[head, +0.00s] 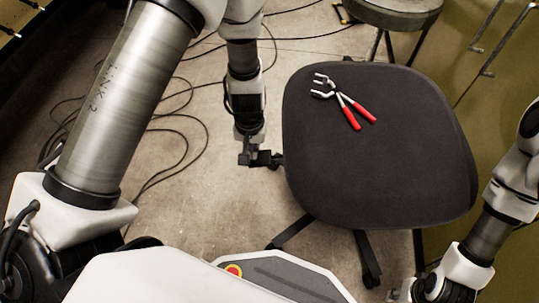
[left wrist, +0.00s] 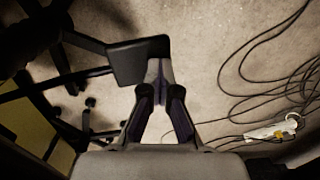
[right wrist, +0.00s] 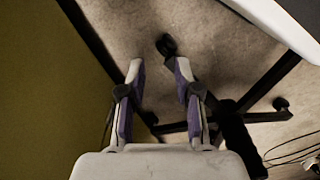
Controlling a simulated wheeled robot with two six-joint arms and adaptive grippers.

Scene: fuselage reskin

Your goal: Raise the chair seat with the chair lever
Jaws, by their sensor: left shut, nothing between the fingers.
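The dark grey chair seat (head: 385,165) fills the right middle of the head view. The chair lever (head: 276,161) is a small black paddle sticking out from under the seat's left edge. In the left wrist view the lever (left wrist: 138,60) is a broad black paddle just ahead of the fingertips. My left gripper (head: 254,158) is shut and empty, its tips (left wrist: 160,70) at the lever's outer end. I cannot tell whether they touch it. My right gripper (right wrist: 153,68) is open and empty, low beside the chair, over the floor.
Red-handled pliers (head: 346,100) lie on the seat. A round stool (head: 393,12) stands behind the chair. Black cables (head: 180,125) run over the floor at left. A white power strip (left wrist: 272,129) lies at right in the left wrist view. An olive wall (head: 490,80) is at right.

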